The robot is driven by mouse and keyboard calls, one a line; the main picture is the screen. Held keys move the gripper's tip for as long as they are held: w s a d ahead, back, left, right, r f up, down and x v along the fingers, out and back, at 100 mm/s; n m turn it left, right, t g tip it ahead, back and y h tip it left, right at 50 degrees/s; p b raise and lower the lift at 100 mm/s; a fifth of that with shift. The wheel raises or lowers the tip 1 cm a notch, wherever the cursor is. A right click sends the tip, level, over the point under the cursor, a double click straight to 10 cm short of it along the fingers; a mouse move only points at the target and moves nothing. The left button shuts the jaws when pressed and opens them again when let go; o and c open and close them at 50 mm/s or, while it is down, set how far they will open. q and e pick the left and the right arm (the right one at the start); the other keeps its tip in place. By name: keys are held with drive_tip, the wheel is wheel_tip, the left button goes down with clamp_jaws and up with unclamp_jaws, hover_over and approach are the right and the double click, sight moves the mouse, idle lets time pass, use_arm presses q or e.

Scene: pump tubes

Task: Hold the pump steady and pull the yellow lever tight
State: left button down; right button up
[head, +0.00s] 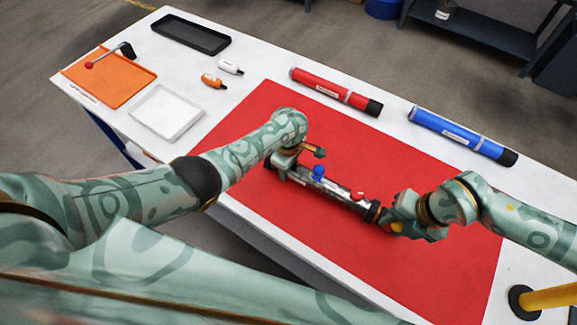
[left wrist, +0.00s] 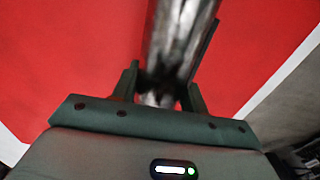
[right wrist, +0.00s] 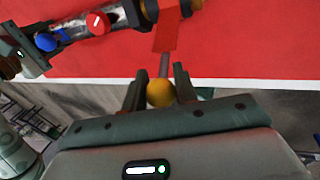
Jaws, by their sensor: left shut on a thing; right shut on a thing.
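The pump (head: 338,188) is a silver tube with dark end parts, lying over the red mat. It carries a blue knob (head: 319,172) and a red knob (head: 357,195), both also in the right wrist view. My left gripper (head: 290,168) is shut on the pump near its left end; the left wrist view shows the silver tube (left wrist: 178,40) between the fingers. My right gripper (right wrist: 160,85) is at the pump's right end, shut on the yellow ball (right wrist: 161,92) of the lever. The lever's thin grey rod (right wrist: 165,64) runs from the ball to a red piece by the pump.
The red mat (head: 300,230) lies on a white table (head: 80,75). A red tube (head: 335,92) and a blue tube (head: 460,135) lie at the back. An orange tray (head: 115,85), a white tray (head: 168,112), a black tray (head: 190,34) and small bottles sit at the left.

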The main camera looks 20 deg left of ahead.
use_arm(q)
drive_tip(key=shift+d, duration=0.1)
use_arm(e)
drive_tip(key=shift+s+d+f, duration=0.1)
drive_tip(key=shift+f, duration=0.1)
use_arm(q)
drive_tip(key=shift+w, duration=0.1)
use_arm(e)
drive_tip(key=shift+r, duration=0.2)
drive_tip(key=shift+d+r, duration=0.1)
drive_tip(key=shift+r, duration=0.05)
use_arm(q)
drive_tip(key=shift+a, duration=0.2)
use_arm(e)
drive_tip(key=shift+r, duration=0.25)
drive_tip(key=o, duration=1.2)
use_arm(q)
drive_tip(key=shift+d, duration=0.1)
